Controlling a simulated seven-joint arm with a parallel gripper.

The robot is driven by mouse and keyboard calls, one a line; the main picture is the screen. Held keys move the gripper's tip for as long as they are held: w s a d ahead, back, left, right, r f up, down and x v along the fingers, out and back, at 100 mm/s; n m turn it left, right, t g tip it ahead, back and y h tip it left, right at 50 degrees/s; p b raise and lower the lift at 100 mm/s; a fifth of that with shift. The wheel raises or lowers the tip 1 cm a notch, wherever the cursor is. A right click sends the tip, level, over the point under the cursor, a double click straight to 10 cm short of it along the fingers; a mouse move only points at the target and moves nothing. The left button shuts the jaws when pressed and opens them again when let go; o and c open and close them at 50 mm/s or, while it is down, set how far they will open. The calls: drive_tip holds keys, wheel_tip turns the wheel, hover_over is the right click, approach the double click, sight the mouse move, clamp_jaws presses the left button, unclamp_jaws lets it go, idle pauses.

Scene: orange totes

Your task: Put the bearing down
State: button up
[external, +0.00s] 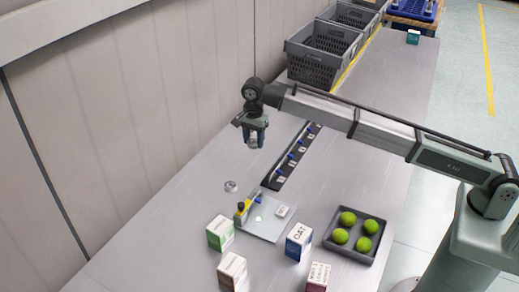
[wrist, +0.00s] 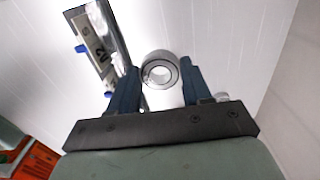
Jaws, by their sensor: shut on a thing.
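The bearing (wrist: 160,56) is a silver ring held between the two blue fingertips of my gripper (wrist: 160,82) in the wrist view. In the external view my gripper (external: 254,136) points down over the grey table, and the bearing shows small and indistinct between its fingers. My gripper is shut on the bearing and holds it above the table. A second small silver round part (external: 231,186) lies on the table, below and left of my gripper in the picture.
A dark strip with labels and blue parts (external: 292,158) lies right of my gripper. A pale plate (external: 268,226), several small boxes (external: 299,242) and a tray of green balls (external: 355,236) stand nearer. Grey crates (external: 322,52) stand at the back.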

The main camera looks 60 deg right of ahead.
sight(250, 166)
drive_tip(key=shift+w+a+r, duration=0.15)
drive_tip(key=shift+w+a, duration=0.05)
drive_tip(key=shift+w, duration=0.6)
drive_tip(key=shift+w+f, duration=0.1)
drive_tip(key=shift+f, duration=0.1)
wheel_tip(250, 166, down, 10)
drive_tip(key=shift+r, duration=0.15)
drive_tip(key=o, duration=1.1)
wheel_tip(250, 166, up, 12)
drive_tip(key=shift+r, duration=0.1)
drive_tip(key=shift+o, duration=0.2)
